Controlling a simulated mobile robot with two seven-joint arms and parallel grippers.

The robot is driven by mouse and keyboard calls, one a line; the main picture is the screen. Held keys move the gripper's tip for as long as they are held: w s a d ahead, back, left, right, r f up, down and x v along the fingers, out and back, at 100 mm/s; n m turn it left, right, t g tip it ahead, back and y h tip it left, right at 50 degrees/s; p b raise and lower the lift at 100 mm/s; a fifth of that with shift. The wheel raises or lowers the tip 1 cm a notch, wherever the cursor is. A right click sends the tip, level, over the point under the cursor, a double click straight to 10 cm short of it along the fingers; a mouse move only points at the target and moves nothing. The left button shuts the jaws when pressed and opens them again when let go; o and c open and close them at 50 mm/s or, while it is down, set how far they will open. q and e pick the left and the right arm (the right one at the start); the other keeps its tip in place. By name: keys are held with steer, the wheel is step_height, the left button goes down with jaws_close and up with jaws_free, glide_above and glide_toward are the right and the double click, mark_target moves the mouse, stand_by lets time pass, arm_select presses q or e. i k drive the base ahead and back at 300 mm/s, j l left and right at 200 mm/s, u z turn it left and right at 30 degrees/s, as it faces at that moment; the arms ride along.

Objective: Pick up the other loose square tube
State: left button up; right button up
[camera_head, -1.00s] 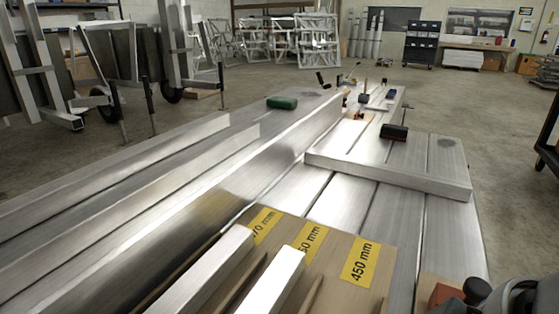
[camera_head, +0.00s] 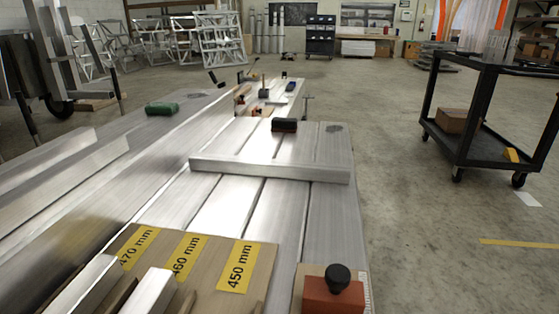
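A silver square tube (camera_head: 270,170) lies crosswise on the slatted metal bench (camera_head: 332,215), apart from the rack. Two more bright square tubes, a left one (camera_head: 84,290) and a right one (camera_head: 152,293), stick into view at the bottom left, in a wooden rack (camera_head: 205,275) with yellow labels. They line up with the 470 mm label (camera_head: 137,248) and the 460 mm label (camera_head: 187,256). No tube shows below the 450 mm label (camera_head: 239,267). The lower ends of both tubes are cut off by the frame. Neither of my grippers is in view.
An orange block with a black knob (camera_head: 336,290) sits at the bench's near right. A black-handled tool (camera_head: 284,125) and a green object (camera_head: 162,109) lie farther back. A black cart (camera_head: 480,150) stands right. The floor (camera_head: 420,240) between bench and cart is open.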

mark_target(324, 172)
steer(key=i+l+u, duration=0.25)
steer(key=i, duration=0.3)
steer(key=i+l+u, duration=0.2)
steer(key=i, duration=0.35)
steer(key=i+l+u, duration=0.25)
steer(key=i, duration=0.3)
